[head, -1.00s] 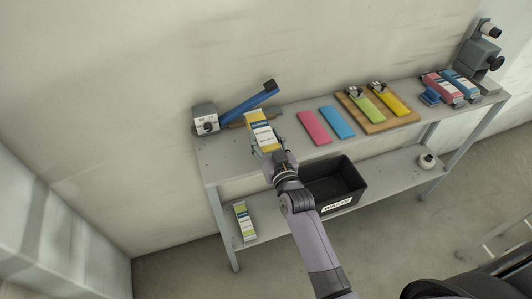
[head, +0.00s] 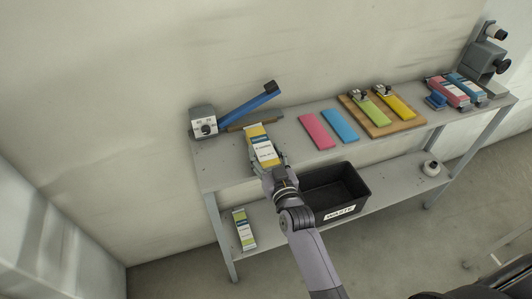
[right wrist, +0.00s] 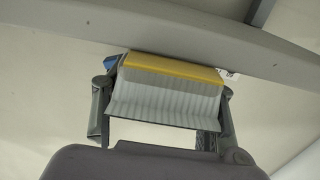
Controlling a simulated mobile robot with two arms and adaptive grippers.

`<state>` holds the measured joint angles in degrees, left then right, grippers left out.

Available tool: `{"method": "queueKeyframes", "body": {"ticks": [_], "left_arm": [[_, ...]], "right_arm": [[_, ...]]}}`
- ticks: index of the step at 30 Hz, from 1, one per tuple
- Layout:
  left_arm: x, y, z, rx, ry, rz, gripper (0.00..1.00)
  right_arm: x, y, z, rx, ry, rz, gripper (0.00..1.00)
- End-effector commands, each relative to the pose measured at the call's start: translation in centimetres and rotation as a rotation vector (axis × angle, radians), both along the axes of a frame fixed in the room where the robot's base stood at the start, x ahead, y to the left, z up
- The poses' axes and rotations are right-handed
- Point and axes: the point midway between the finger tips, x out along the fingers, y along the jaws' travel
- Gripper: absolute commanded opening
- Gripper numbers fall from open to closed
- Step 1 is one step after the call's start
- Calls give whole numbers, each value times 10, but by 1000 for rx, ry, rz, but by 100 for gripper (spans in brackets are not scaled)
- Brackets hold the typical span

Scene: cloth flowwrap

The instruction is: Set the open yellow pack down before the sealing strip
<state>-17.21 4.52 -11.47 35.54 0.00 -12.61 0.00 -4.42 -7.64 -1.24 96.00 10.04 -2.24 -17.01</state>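The yellow pack (head: 263,147), with a white and blue label, is at the left end of the upper shelf, just in front of the sealer (head: 204,124). The sealer has a raised blue lever and a brownish strip (head: 250,122) behind the pack. My right gripper (head: 273,168) is at the pack's near end. In the right wrist view the fingers (right wrist: 162,105) stand on both sides of the pack's grey ribbed end (right wrist: 165,98), closed on it. Whether the pack touches the shelf is unclear. My left gripper is out of view.
Pink (head: 317,131) and blue (head: 340,125) slabs lie right of the pack, then a wooden board (head: 405,124) with clipped green and yellow slabs. A black waste bin (head: 337,190) and a green pack (head: 244,229) are on the lower shelf.

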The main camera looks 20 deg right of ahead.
Motion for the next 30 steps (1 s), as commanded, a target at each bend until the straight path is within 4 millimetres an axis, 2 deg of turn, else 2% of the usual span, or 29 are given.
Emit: {"method": "queueKeyframes", "body": {"ticks": [7,18,23,30], "left_arm": [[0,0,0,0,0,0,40],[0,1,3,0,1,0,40],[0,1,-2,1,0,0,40],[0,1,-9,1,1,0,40]], "right_arm": [[0,0,0,0,0,0,70],[0,0,6,0,-2,-1,70],[-21,-1,1,0,1,-1,70],[-71,-2,1,-1,2,0,70]]}}
